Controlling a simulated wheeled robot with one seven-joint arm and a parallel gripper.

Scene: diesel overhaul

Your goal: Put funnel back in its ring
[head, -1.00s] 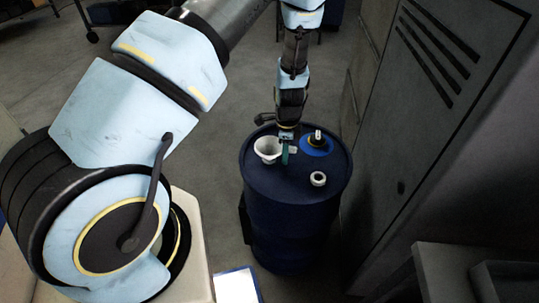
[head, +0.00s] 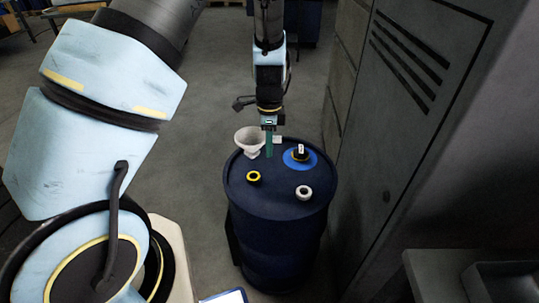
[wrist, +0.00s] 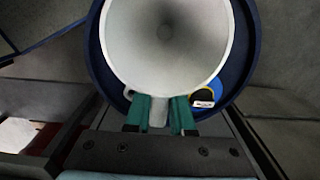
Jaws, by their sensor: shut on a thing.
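The white funnel (head: 249,139) is in my gripper (head: 269,152), at the far left of the drum top, and seems to be held above it. In the wrist view the wide mouth of the funnel (wrist: 165,45) faces the camera. The green fingers (wrist: 160,106) are shut on a small tab at its rim. A yellow ring (head: 254,177) with a dark centre lies on the drum, nearer than the funnel. A white ring (head: 303,192) lies at the near right. I cannot tell which ring is the funnel's. The funnel's lower end is unclear.
The blue drum (head: 278,205) stands on the open floor. A black and yellow piece sits on a blue disc (head: 298,163) at the drum's right; the disc is partly visible in the wrist view. A grey cabinet (head: 400,130) stands close on the right.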

